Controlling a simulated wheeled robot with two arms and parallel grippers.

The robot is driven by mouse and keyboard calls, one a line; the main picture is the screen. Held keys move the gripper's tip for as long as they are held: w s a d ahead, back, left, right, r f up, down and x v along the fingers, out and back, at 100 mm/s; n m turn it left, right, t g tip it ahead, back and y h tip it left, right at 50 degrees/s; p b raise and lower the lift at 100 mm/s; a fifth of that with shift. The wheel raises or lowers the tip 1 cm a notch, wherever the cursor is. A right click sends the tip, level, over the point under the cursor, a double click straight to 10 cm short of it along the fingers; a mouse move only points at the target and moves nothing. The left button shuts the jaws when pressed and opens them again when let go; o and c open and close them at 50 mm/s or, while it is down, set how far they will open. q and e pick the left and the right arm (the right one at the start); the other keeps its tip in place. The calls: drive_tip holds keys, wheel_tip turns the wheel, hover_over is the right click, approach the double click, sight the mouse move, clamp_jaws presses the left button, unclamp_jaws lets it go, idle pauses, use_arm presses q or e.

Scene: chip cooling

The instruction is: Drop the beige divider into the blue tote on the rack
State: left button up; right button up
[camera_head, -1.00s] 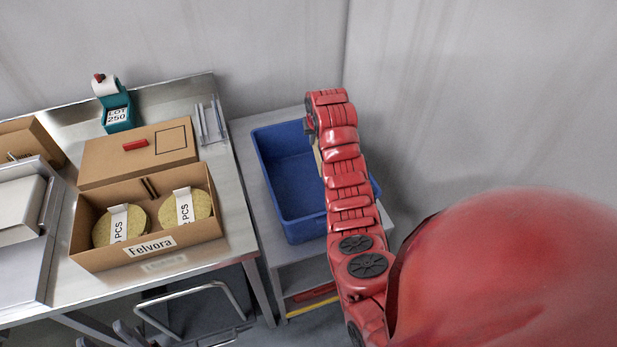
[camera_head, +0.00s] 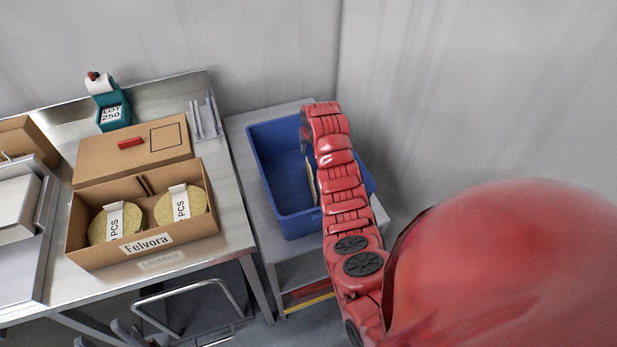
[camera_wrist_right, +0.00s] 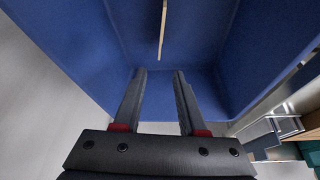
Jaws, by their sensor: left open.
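The blue tote (camera_head: 283,170) stands on the rack beside the steel table, and its inside fills most of the right wrist view (camera_wrist_right: 85,50). The thin beige divider (camera_head: 311,181) shows inside the tote, partly behind my right arm. In the right wrist view the divider (camera_wrist_right: 163,30) is edge-on, beyond the fingertips and apart from them. My right gripper (camera_wrist_right: 160,72) is open and empty, pointing into the tote. In the head view my right arm mostly hides it. My left gripper (camera_head: 127,332) is low at the bottom left edge, open, partly cut off.
An open cardboard box (camera_head: 147,252) with round yellow pieces sits on the steel table (camera_head: 234,222). A closed carton (camera_head: 110,158) and a teal label dispenser (camera_head: 114,113) stand behind it. The rack (camera_head: 246,150) stands close to the wall.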

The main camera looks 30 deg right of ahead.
drive_tip(key=shift+r, duration=0.15)
drive_tip(key=p+v, duration=0.3)
drive_tip(key=v, duration=1.4)
drive_tip(key=shift+s+r, duration=0.1)
drive_tip(key=shift+s, duration=0.05)
